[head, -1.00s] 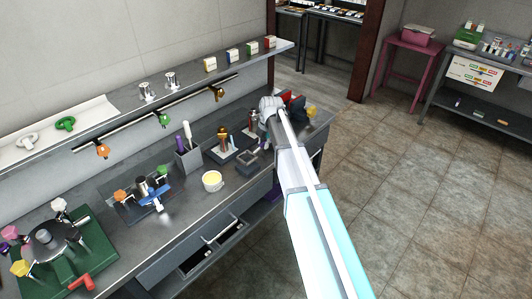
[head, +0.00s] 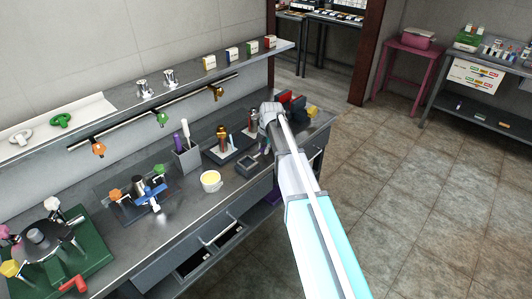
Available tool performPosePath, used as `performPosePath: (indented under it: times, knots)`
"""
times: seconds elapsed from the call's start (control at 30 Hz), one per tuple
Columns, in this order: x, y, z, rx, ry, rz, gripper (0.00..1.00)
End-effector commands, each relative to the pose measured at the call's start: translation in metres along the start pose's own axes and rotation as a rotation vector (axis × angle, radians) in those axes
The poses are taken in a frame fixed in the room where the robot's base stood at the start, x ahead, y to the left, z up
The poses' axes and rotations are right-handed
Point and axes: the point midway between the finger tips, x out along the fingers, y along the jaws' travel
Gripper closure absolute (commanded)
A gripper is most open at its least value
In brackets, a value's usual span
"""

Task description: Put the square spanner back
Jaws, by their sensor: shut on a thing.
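My gripper (head: 267,118) is over the far right part of the bench, seen from behind along my arm. Its fingers are mostly hidden by my own wrist. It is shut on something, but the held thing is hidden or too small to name. A small purple and teal patch shows just below the gripper. I cannot pick out the square spanner for certain.
Near the gripper are an open square dark holder (head: 248,166), a dark plate with a copper-topped piece (head: 222,138), and red and yellow items (head: 298,106). A yellow-filled cup (head: 211,181), a tool pot (head: 187,158) and a green-based fixture (head: 84,262) stand further left.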

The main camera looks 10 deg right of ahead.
Motion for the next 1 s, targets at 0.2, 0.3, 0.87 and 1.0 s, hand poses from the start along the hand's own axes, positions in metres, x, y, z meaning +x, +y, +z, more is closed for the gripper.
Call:
performPosePath:
  times: [0.2, 0.3, 0.87, 1.0]
  knots:
    - [0.0038, -0.0007, -0.0001, 0.000, 0.000, 0.000, 1.00]
    - [0.0034, -0.0006, -0.0001, 0.000, 0.000, 0.000, 1.00]
    - [0.0059, -0.0010, -0.0003, 0.000, 0.000, 0.000, 0.39]
    - [0.0059, -0.0009, -0.0003, 0.000, 0.000, 0.000, 0.39]
